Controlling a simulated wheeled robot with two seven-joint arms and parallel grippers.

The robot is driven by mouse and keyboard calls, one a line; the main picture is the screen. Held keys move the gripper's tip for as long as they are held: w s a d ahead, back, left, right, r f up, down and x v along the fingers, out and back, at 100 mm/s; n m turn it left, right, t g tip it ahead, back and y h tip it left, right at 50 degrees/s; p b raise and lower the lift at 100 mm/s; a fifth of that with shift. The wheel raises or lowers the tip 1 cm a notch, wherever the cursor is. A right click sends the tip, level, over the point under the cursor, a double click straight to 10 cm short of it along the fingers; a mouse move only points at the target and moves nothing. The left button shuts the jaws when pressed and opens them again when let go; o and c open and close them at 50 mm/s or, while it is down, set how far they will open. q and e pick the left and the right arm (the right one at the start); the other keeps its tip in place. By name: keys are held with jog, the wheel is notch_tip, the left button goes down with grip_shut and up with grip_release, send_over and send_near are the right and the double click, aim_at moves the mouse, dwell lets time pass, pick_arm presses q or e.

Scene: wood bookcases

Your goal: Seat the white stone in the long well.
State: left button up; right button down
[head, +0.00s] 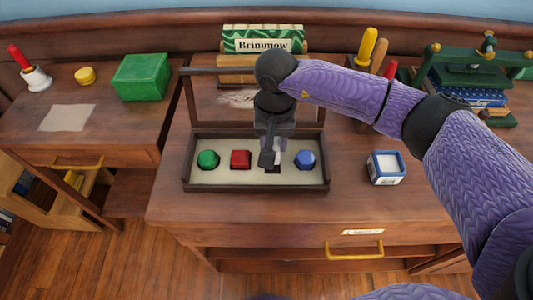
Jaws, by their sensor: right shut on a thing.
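A shallow wooden case (188,178) with a pale lining stands on the desk. In it sit a green round stone (208,159), a red square stone (241,160) and a blue hexagonal stone (305,160). Between the red and blue stones is a dark slot, the long well (272,170), partly covered by my gripper. My right gripper (270,157) points down over this well, shut on the white stone (278,154). Only a sliver of the stone shows beside the finger; I cannot tell whether it touches the well. My left gripper is not in view.
The case's raised lid frame (187,105) stands behind my gripper. A blue-and-white box (385,167) is to the right. Behind are a "Brimmow" box (263,39), tool handles (367,46) and a green press (475,70). The desk's front strip is clear.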

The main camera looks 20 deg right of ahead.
aim_at(274, 144)
notch_tip(274, 144, down, 3)
jog(key=shift+f+b, duration=0.15)
jog(key=shift+b, duration=0.25)
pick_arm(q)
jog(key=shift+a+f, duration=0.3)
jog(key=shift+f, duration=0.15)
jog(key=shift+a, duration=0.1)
